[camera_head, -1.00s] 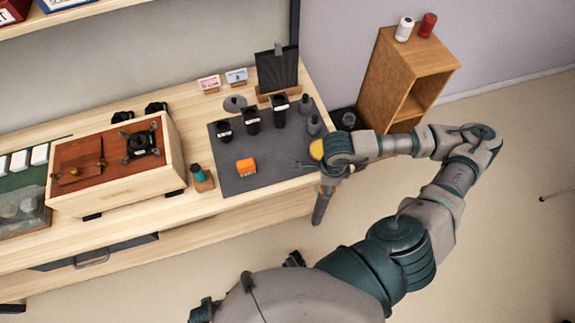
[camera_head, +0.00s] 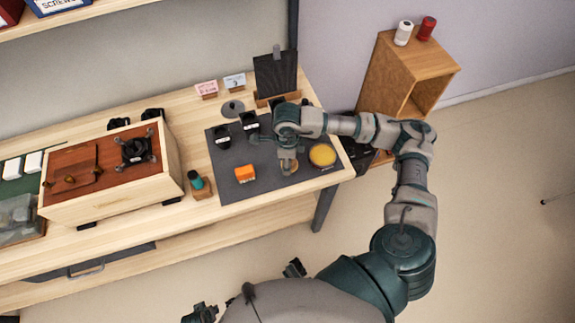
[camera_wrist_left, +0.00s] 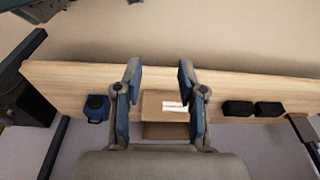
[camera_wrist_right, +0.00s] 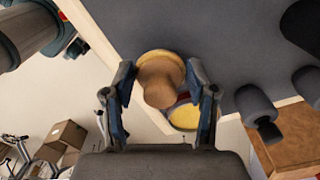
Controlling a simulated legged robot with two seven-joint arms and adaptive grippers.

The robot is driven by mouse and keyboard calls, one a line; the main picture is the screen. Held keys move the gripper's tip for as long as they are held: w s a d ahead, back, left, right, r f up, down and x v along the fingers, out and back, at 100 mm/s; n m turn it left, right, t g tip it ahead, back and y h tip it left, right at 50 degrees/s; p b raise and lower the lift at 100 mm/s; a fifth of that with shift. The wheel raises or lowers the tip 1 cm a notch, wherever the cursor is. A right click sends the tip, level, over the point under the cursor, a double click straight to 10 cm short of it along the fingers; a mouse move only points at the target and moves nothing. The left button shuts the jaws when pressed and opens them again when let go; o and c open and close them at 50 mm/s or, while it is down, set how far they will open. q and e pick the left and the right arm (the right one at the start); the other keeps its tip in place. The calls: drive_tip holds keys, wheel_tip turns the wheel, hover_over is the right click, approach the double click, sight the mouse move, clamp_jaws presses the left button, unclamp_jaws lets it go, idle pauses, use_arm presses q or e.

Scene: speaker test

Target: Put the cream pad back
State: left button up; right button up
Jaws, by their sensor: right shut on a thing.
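The cream pad (camera_wrist_right: 160,57), a round pale-yellow disc with a tan wooden knob, is between my right fingers in the right wrist view. My right gripper (camera_wrist_right: 161,80) is shut on the knob. In the head view my right gripper (camera_head: 288,160) is over the right part of the dark grey mat (camera_head: 225,186); the pad is mostly hidden there. A round yellow-topped thing (camera_head: 322,154) lies at the mat's right end; it shows partly behind the pad in the right wrist view (camera_wrist_right: 187,116). My left gripper (camera_wrist_left: 158,85) is open and empty in the left wrist view.
On the mat stand black cylinders (camera_head: 222,137) and an orange block (camera_head: 245,173). A small teal-topped bottle (camera_head: 196,180) and a wooden box with a red-brown top (camera_head: 110,178) stand left. A wooden cabinet (camera_head: 397,80) stands right. The mat's front strip is clear.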

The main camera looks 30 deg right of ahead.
wheel_tip(320, 180, down, 3)
drive_tip(key=shift+f, duration=0.2)
drive_tip(key=shift+d, duration=0.1)
drive_tip(key=shift+f, duration=0.15)
drive_tip(key=o, duration=1)
use_arm(q)
drive_tip(key=shift+s+r, duration=0.15)
drive_tip(key=shift+r, duration=0.35)
drive_tip(key=shift+r, duration=0.1)
use_arm(e)
wheel_tip(320, 180, up, 11)
drive_tip(key=shift+r+p, duration=0.1)
drive_tip(key=shift+p, duration=0.35)
drive_tip(key=shift+r, duration=0.55)
use_arm(q)
drive_tip(key=f, duration=0.3)
drive_tip(key=shift+s+f, duration=0.25)
